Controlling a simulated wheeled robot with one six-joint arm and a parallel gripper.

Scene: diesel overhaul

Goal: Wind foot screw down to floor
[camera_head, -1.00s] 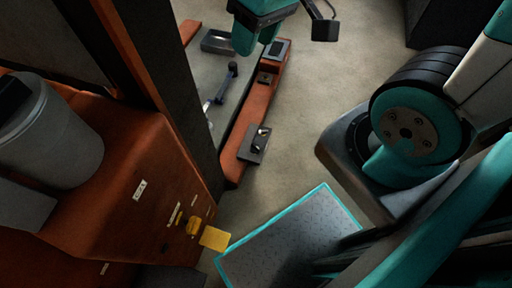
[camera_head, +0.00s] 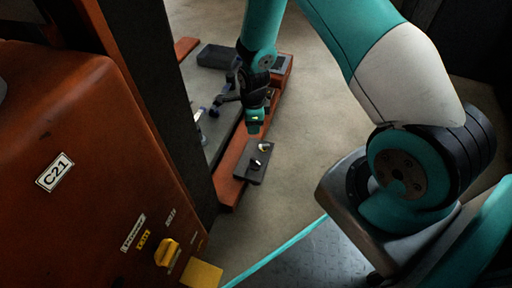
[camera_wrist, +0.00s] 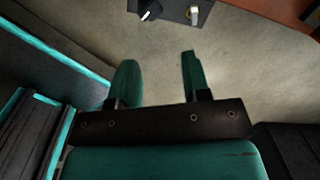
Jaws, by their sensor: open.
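My gripper (camera_head: 254,126) hangs over the orange rail in the head view, just behind a dark plate (camera_head: 251,168). In the wrist view my gripper (camera_wrist: 159,64) has its two teal fingers apart, with only floor between them. The same dark plate (camera_wrist: 174,10) is at the top edge of the wrist view, beyond the fingertips. It carries a pale brass-ended knob (camera_wrist: 194,14) and a black-and-white knob (camera_wrist: 150,11). Nothing touches my fingers. I cannot tell for certain which part is the foot screw.
The orange rail (camera_head: 230,190) runs along the floor beside a dark upright post. A large orange cabinet (camera_head: 85,130) marked C21, with a yellow knob (camera_head: 167,252), fills the left. A dark tray (camera_head: 218,56) lies behind. Open floor (camera_head: 330,130) is to the right.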

